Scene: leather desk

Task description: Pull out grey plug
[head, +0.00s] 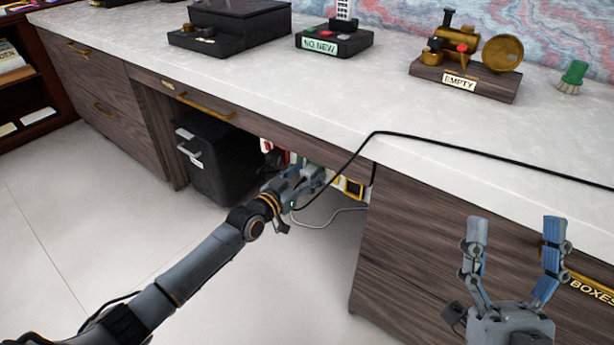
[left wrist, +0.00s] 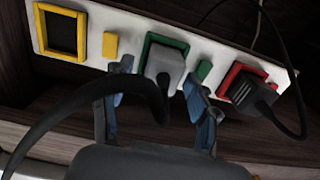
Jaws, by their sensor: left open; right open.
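The grey plug (left wrist: 168,62) sits in the green-framed socket (left wrist: 186,46) of a white power strip, seen in the left wrist view. A thick dark cable curves down from it to the left. My left gripper (left wrist: 160,84) is open, with one finger on each side of the plug; I cannot tell whether they touch it. In the head view my left gripper (head: 308,180) reaches under the desk and hides the plug. My right gripper (head: 516,228) is open and empty in front of the right drawers.
A dark plug (left wrist: 250,92) is in the red-framed socket; the yellow-framed socket (left wrist: 62,34) is empty. A black bin (head: 220,165) stands under the desk. A black cable (head: 440,142) crosses the white desktop (head: 300,90) and hangs over its edge.

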